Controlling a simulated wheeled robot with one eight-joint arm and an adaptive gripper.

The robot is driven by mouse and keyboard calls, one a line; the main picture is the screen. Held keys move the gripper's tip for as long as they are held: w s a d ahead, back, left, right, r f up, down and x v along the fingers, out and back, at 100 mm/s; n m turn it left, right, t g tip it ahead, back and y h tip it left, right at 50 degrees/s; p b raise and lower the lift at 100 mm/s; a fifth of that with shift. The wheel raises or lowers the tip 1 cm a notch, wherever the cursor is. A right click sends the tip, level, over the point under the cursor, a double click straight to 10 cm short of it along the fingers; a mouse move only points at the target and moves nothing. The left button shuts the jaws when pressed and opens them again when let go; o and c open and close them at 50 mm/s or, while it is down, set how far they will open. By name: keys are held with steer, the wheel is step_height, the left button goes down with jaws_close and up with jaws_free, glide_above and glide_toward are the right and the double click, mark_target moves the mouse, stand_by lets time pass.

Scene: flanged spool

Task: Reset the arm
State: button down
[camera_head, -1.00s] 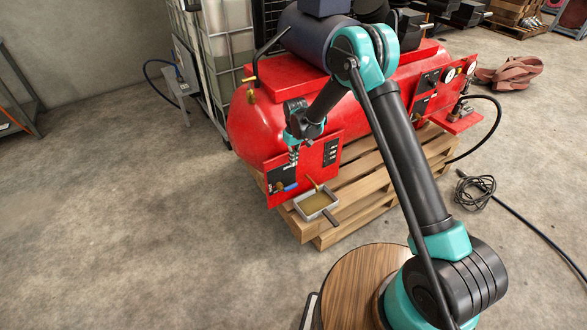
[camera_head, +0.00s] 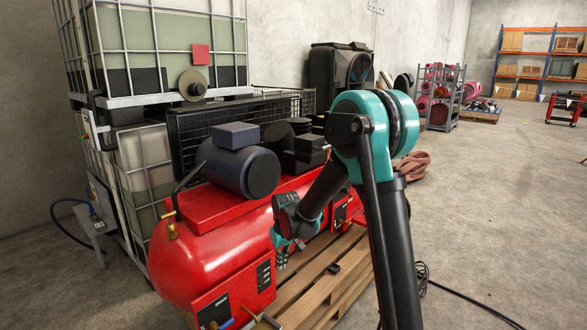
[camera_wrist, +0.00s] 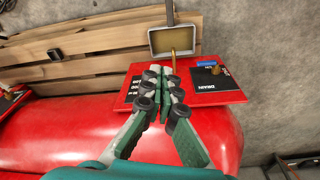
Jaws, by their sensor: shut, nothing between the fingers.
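My gripper (camera_head: 283,258) hangs from my bent arm, in front of the red compressor tank (camera_head: 190,262) in the head view. In the wrist view my gripper (camera_wrist: 164,78) has its green fingers together, with nothing between them. The fingertips appear over the red drain panel (camera_wrist: 226,92), but I cannot tell the exact gap. A blue handle (camera_wrist: 207,64) and a brass spout (camera_wrist: 173,62) show at the panel.
A shallow tray (camera_wrist: 172,41) lies beyond the fingertips near the wooden pallet (camera_wrist: 95,42). Caged tanks (camera_head: 150,165) stand behind the compressor. A round tan flange (camera_head: 193,84) shows on the upper one. Open concrete floor (camera_head: 500,210) lies at right.

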steer(key=s+d+r+m+t, duration=0.1)
steer(key=s+d+r+m, duration=0.15)
steer(key=s+d, duration=0.35)
steer(key=s+d+r+m, duration=0.1)
steer(key=s+d+r, duration=0.25)
steer(key=d, duration=0.45)
steer(key=s+d+f+m+t, duration=0.1)
steer(key=s+d+f+m, duration=0.1)
steer(key=s+d, duration=0.7)
steer(key=s+f, duration=0.1)
steer(key=s, duration=0.4)
steer(key=shift+d+t+h, duration=0.2)
steer(key=shift+t+h, duration=0.2)
steer(key=shift+m, duration=0.25)
